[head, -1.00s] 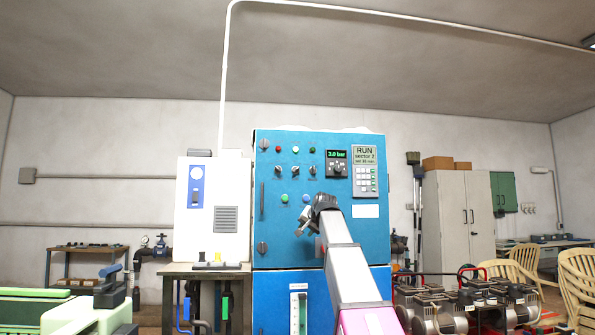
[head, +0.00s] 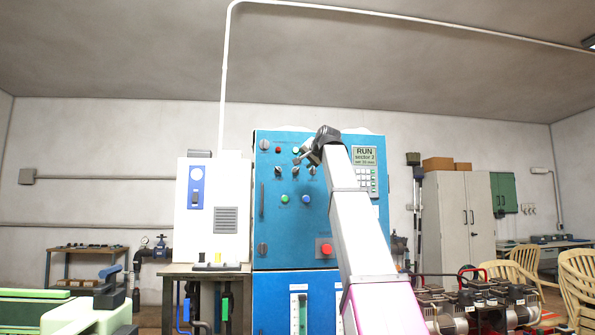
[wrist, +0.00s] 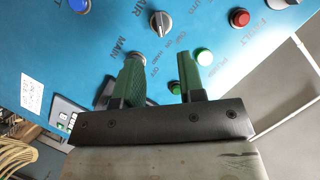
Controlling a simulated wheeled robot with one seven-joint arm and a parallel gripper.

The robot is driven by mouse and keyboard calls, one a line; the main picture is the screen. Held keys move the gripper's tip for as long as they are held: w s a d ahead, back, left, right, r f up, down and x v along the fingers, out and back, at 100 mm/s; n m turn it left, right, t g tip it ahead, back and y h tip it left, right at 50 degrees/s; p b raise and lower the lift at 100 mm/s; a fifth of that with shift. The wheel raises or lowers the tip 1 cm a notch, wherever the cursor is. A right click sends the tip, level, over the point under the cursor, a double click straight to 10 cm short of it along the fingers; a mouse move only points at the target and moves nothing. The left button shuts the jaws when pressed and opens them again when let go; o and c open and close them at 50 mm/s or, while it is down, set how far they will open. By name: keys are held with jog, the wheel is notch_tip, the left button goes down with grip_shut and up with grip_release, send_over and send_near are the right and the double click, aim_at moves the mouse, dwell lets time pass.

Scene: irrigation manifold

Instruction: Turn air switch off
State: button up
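The air switch is a grey rotary knob beside the "AIR" label; it shows in the wrist view (wrist: 160,22) and as the middle knob of the row in the head view (head: 295,171). My gripper (wrist: 158,62) is open and empty, its two green fingers apart in front of the blue panel (head: 275,235). The air switch lies beyond the fingertips, apart from them. The left finger overlaps the "MAIN" knob (wrist: 138,57) and partly hides it; I cannot tell if they touch. In the head view, my gripper (head: 301,156) is just above the knob row.
A green lamp (wrist: 204,57) is close to the right finger, with a red lamp (wrist: 240,18) farther right. Another knob (wrist: 281,3) and a blue button (wrist: 165,1) are at the top edge. A red emergency button (head: 325,249) sits low on the panel.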

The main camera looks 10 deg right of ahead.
aim_at(297, 170)
jog(key=x, duration=0.9)
jog(key=shift+s, duration=0.1)
grip_shut()
